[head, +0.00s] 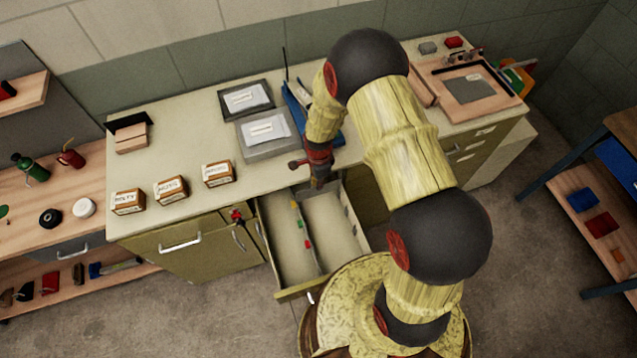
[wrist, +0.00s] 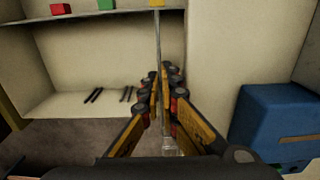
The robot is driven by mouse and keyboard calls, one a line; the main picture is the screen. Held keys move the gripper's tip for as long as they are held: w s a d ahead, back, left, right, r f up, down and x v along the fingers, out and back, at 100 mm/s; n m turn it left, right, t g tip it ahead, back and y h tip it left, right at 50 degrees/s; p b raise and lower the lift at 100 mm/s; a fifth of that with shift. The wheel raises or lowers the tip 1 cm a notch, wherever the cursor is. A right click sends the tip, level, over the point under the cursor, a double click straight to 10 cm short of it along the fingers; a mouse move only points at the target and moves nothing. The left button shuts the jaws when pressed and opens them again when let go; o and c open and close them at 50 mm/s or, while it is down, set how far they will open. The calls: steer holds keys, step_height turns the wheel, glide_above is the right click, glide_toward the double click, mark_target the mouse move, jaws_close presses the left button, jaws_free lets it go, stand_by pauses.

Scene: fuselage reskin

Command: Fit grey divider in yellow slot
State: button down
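The open drawer (head: 284,291) has a lengthwise partition with small coloured markers, red, green and yellow among them. In the wrist view a red marker (wrist: 61,9), a green marker (wrist: 106,4) and a yellow marker (wrist: 157,3) line its edge along the top. My gripper (head: 318,184) is at the back of the drawer. In the wrist view its fingers (wrist: 165,95) close around a thin grey divider (wrist: 157,50), seen edge-on. The divider's far end lines up with the yellow marker; I cannot tell whether it is seated in a slot.
Dark slits (wrist: 93,95) show on a pale surface below the markers. A blue object (wrist: 275,120) is at right. On the worktop (head: 180,215) stand labelled boxes (head: 171,189), grey trays (head: 268,134) and a blue holder (head: 297,105) near my arm.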

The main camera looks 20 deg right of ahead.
mark_target(318, 192)
steer(key=shift+f+b, duration=2.25)
steer(key=shift+f, duration=0.9)
steer(key=shift+r, duration=0.15)
steer(key=shift+r+p, duration=1.95)
steer(key=shift+r, duration=0.95)
steer(key=shift+f+b, duration=1.35)
steer(key=shift+f, duration=0.25)
